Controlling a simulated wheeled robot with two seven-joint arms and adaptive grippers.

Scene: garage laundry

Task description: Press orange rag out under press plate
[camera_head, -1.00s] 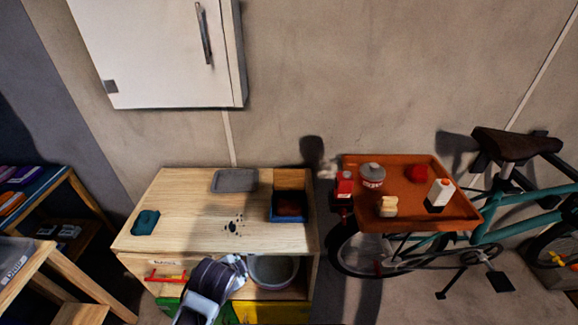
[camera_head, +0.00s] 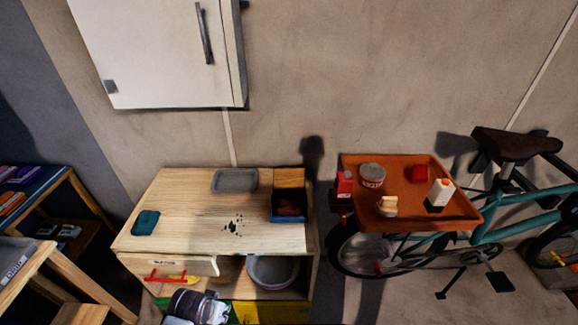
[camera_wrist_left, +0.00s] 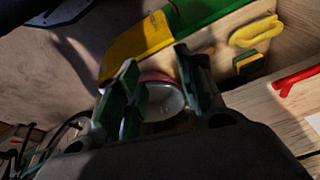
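A blue open box (camera_head: 273,209) stands at the right end of the wooden bench top. A dark reddish-brown mass (camera_head: 291,208) lies in it; I cannot tell whether this is the orange rag. A wooden plate (camera_head: 289,179) is at the box's back, perhaps the press plate. My left gripper (camera_head: 216,312) is low in front of the bench, below the bench top. My right gripper is out of view.
The bench top (camera_head: 190,205) also carries a grey tray (camera_head: 235,180), a teal cloth (camera_head: 145,222) and dark spots. A labelled drawer front (camera_head: 170,264) is below. To the right, an orange tray (camera_head: 400,165) with containers sits over a bicycle.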

